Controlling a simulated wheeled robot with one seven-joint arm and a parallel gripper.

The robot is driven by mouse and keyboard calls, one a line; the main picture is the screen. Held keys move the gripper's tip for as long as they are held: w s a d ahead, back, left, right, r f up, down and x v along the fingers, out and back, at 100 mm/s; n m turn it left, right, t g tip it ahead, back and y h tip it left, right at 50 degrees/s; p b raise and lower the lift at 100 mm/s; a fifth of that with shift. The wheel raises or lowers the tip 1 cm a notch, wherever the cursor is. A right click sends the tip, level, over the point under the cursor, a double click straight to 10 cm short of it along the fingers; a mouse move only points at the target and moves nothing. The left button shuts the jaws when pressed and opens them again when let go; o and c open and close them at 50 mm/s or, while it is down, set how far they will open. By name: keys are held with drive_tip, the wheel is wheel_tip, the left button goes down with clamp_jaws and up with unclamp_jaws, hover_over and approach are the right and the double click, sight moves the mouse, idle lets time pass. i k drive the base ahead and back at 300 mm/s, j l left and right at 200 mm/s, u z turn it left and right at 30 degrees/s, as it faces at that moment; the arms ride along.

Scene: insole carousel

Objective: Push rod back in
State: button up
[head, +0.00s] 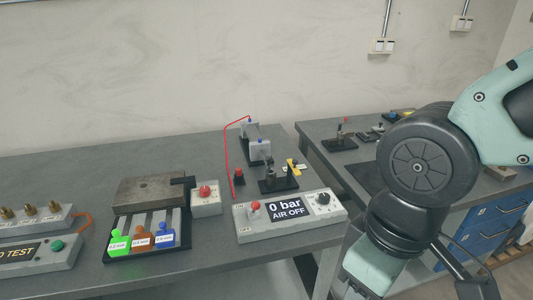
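A small grey pneumatic cylinder (259,151) stands on the left table, behind the air control box, with blue fittings and a thin red air hose (229,152) looped to its left. A black bracket (278,185) with a small metal part and a yellow tag (294,166) sits just in front of it. The rod itself is too small to make out, so I cannot tell how far it is out. The control box (290,229) reads "0 bar AIR OFF". My arm hangs at the right, well apart from the cylinder; my gripper is not visible.
A red-topped cone (239,177) stands left of the bracket. A grey box with a red button (206,199) and a rack with green, brown and blue tagged pieces (117,244) lie farther left. A second table (318,130) holds small fixtures. A gap separates the tables.

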sight(271, 172)
drive_tip(key=i+l+u, duration=0.2)
drive_tip(key=i, duration=0.3)
drive_tip(key=i+l+u, duration=0.2)
drive_tip(key=i+l, duration=0.25)
